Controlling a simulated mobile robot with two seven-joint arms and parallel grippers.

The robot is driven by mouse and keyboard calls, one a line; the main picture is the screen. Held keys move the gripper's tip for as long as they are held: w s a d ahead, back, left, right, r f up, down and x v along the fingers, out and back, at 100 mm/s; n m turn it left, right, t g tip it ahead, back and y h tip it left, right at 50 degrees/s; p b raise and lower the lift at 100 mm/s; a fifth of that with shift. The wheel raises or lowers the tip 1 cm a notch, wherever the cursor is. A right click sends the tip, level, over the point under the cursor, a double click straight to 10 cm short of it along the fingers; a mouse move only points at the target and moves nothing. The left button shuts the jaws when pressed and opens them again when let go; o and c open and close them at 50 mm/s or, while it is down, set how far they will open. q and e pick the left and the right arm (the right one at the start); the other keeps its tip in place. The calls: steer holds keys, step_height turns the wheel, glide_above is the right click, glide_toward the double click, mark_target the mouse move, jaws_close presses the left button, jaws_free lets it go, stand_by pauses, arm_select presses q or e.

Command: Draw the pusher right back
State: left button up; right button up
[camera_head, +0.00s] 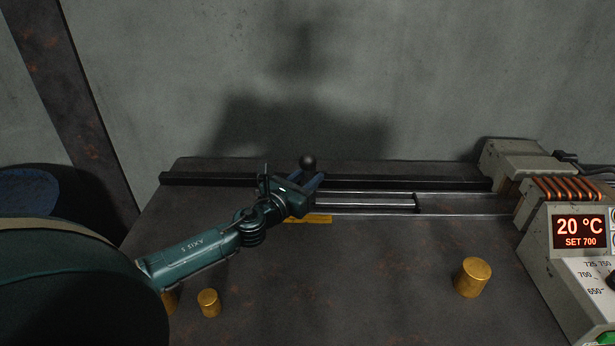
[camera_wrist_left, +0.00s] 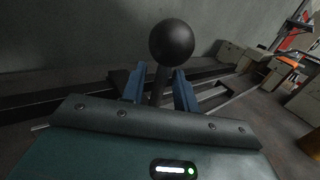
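In the left wrist view the knob (camera_wrist_left: 172,43) stands upright just above and between my blue fingers. My left gripper (camera_head: 310,180) is at the handle, with one finger on each side of the stem (camera_wrist_left: 159,87). The fingers look apart, with a small gap beside the stem. The pusher's body is mostly hidden behind my gripper. Twin pale rods (camera_head: 365,200) run right from there along the channel. My right gripper is not in view.
A heater with a copper coil (camera_head: 567,188) stands at the right end of the channel, by a control box reading 20 °C (camera_head: 580,232). Brass billets stand on the bench at right (camera_head: 473,277) and front left (camera_head: 209,302). The bench middle is clear.

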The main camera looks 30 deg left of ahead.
arm_select(q)
jaws_close()
stand_by(0.3)
stand_by(0.3)
